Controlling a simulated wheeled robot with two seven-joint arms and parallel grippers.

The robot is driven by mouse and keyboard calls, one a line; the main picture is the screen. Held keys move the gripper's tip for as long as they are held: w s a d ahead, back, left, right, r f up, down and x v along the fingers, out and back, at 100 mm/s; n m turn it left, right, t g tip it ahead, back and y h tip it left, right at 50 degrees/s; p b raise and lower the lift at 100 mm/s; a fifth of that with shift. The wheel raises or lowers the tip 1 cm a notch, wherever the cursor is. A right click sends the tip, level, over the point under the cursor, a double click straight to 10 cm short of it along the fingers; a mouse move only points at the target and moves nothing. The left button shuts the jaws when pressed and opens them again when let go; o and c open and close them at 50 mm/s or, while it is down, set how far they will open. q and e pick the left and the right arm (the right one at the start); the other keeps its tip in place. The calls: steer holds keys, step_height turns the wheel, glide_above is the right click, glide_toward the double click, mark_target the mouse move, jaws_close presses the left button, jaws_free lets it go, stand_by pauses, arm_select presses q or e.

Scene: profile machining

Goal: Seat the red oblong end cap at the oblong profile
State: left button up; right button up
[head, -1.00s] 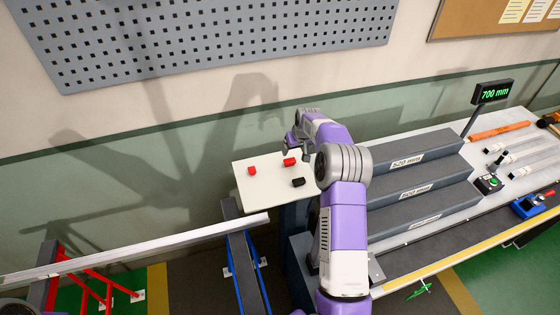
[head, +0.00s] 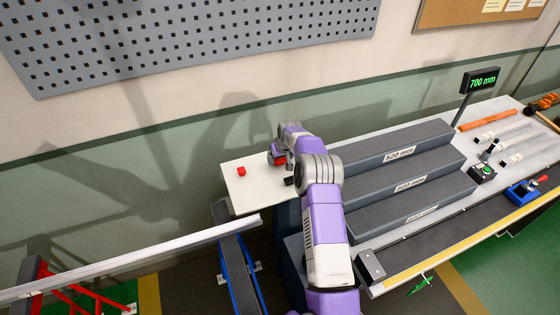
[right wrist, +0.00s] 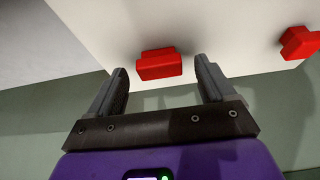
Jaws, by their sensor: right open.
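My right gripper (head: 280,163) is over the small white table, at the longer red cap (head: 280,160), which it partly hides. In the right wrist view my gripper (right wrist: 165,82) is open, and this red cap (right wrist: 158,64) lies just ahead of the gap between the fingers, apart from both. A second, more compact red cap (head: 241,171) lies to the left on the same table; it also shows at the right of the wrist view (right wrist: 300,42). A long pale profile (head: 140,260) lies across supports at the lower left. Its end shape cannot be made out. My left gripper is out of view.
The white table (head: 240,195) also holds a black cap (head: 289,181), close to my right arm. Dark stepped blocks (head: 400,175) stand on the bench to the right. A blue-framed support (head: 235,265) stands below the profile's right end.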

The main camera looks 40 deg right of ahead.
steer(key=shift+f, duration=0.15)
steer(key=c, duration=1.1)
